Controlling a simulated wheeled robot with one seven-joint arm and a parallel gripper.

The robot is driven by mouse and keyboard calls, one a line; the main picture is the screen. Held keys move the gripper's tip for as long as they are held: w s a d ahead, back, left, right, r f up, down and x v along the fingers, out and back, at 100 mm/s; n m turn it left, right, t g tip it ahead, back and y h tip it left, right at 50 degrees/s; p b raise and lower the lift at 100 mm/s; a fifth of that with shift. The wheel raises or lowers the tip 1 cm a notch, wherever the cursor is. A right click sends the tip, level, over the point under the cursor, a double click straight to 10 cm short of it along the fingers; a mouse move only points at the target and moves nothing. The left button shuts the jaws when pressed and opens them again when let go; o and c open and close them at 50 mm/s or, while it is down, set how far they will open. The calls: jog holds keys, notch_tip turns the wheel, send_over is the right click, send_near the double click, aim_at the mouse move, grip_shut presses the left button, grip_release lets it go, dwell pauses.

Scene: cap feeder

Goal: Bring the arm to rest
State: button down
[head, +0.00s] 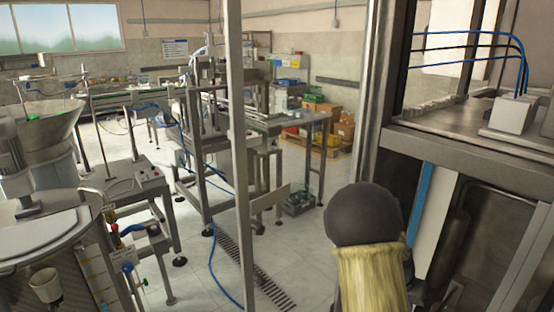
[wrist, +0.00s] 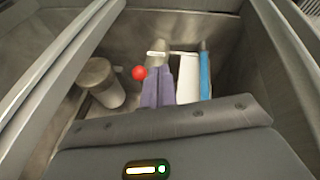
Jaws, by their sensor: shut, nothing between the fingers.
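My gripper (wrist: 158,70) shows in the wrist view, its two purple-grey fingers side by side and shut, with nothing seen between them. The grey hand with its small lit strip fills the bottom of that view. The fingers point into a grey metal recess, near a red ball-shaped part (wrist: 138,72) and a white panel (wrist: 187,78). Whether the fingertips touch anything there cannot be told. I cannot make out the gripper in the head view.
A blue strip (wrist: 205,75) and a grey cylinder (wrist: 100,82) flank the fingers. In the head view, a metal machine frame (head: 470,145) stands close on the right, a thin post (head: 237,150) in the middle, and a feeder bowl (head: 45,122) at left. Some floor (head: 300,255) is clear.

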jog(key=s+a+r+n+y, duration=0.1)
jog(key=s+a+r+n, duration=0.1)
jog(key=s+a, duration=0.2)
jog(key=s+a+r+n+t+y, duration=0.1)
jog(key=s+a, duration=0.4)
jog(key=a, duration=0.6)
jog(key=s+a+r+n+y, duration=0.2)
jog(key=s+a+r+n, duration=0.2)
jog(key=a, duration=0.4)
jog(key=shift+s+n+t+y, duration=0.2)
jog(key=shift+n+t+y, duration=0.2)
jog(key=shift+n, duration=0.3)
